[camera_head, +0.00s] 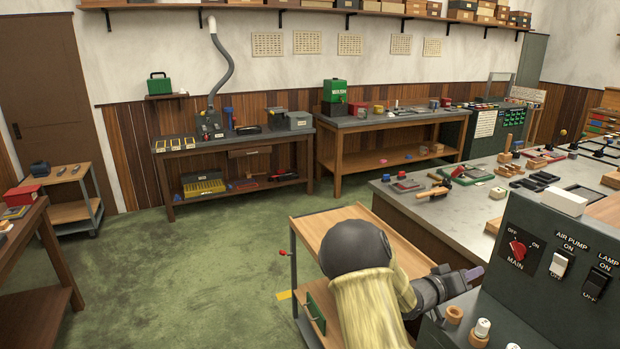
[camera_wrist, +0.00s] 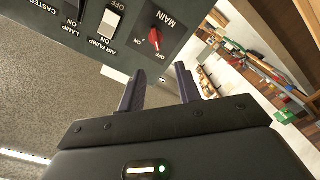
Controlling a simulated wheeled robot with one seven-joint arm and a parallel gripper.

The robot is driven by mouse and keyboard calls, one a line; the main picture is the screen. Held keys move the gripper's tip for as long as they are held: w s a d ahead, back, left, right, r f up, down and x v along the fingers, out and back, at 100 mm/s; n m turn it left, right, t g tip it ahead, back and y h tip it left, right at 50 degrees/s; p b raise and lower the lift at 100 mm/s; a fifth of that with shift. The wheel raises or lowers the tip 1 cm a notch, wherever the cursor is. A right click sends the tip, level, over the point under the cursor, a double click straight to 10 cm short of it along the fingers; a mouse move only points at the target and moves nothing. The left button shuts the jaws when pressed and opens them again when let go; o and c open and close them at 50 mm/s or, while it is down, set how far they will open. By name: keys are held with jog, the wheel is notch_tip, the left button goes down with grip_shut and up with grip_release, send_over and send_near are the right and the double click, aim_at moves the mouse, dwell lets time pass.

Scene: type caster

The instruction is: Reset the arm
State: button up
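My arm (camera_head: 365,285) reaches in from the bottom of the head view, over a small wooden-topped cart (camera_head: 325,225). My gripper (camera_head: 476,273) points right, toward the dark green control panel (camera_head: 535,235). In the wrist view the two dark fingers of my gripper (camera_wrist: 162,85) stand apart with nothing between them. The panel (camera_wrist: 75,45) fills the upper left there, close to the fingertips. It carries a red MAIN knob (camera_head: 518,249), a white AIR PUMP switch (camera_head: 560,263) and a LAMP switch (camera_head: 596,283). I cannot tell whether the fingers touch the panel.
A white block (camera_head: 563,201) rests on top of the panel. Small round parts (camera_head: 482,328) stand below it. A grey-topped bench (camera_head: 450,207) with tools and trays lies behind. Workbenches (camera_head: 235,135) line the far wall. The green floor (camera_head: 210,270) at left is open.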

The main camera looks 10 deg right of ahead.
jog(key=s+a+f+n+t+y+p, duration=0.1)
jog(key=s+a+f+y, duration=0.1)
jog(key=a+y, duration=0.7)
jog(key=s+a+f+n+t+y, duration=0.15)
jog(key=a+y, duration=0.35)
jog(key=a, duration=0.8)
jog(key=s+a+n+g+y, duration=0.1)
jog(key=s+a+g, duration=0.1)
jog(key=s+a, duration=0.3)
jog(key=s+a+r+n+g+y, duration=0.1)
jog(key=s+a, duration=0.4)
jog(key=s, duration=0.6)
jog(key=shift+s+a+n+g+y, duration=0.3)
jog(key=shift+a+n+g+y, duration=0.15)
jog(key=shift+g, duration=0.6)
jog(key=shift+d, duration=0.1)
